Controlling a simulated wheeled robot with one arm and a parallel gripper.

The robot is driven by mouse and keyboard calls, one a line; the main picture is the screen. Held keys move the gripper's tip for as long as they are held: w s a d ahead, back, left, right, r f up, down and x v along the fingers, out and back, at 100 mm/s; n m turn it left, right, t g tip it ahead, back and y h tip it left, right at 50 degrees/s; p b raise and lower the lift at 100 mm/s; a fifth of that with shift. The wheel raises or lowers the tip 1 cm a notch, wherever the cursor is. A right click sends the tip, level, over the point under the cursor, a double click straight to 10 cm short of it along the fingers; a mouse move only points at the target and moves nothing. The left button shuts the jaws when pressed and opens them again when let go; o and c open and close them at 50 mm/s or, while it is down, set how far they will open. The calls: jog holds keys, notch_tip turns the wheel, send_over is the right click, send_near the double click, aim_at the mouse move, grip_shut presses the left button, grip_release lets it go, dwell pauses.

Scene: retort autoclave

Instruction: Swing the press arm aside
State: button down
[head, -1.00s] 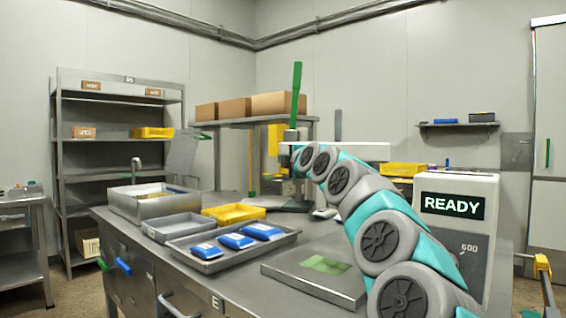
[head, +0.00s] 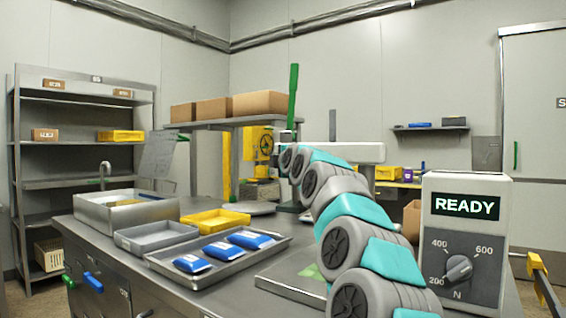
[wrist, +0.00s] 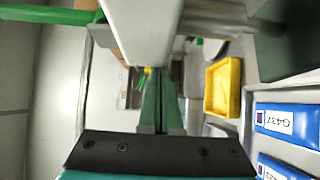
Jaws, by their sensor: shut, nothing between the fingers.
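The press arm (head: 350,152) is a pale horizontal beam over the bench, with an upright green handle (head: 293,95) at its left end. In the wrist view the beam (wrist: 142,30) is close ahead, running in from the top edge, and the green handle (wrist: 45,14) lies at upper left. My gripper (wrist: 159,80) is shut and empty, its green fingers pointing toward the beam's underside in that picture. I cannot tell whether they touch it. In the head view my own wrist hides the fingers near the beam's left end.
A READY control box (head: 463,240) with a dial stands right of my arm. A grey tray (head: 280,243) of blue pouches, a yellow tray (head: 230,216), a grey tray (head: 125,240) and a metal basin (head: 95,215) occupy the bench's left. A flat plate (head: 285,280) lies in front.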

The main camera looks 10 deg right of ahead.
jog(key=shift+w+d+m+h, duration=0.2)
jog(key=shift+w+m+h, duration=0.1)
jog(key=shift+w+h, duration=0.15)
jog(key=shift+w+d+m+h, duration=0.2)
jog(key=shift+w+m+h, duration=0.15)
jog(key=shift+w, duration=0.15)
jog(key=shift+d, duration=0.1)
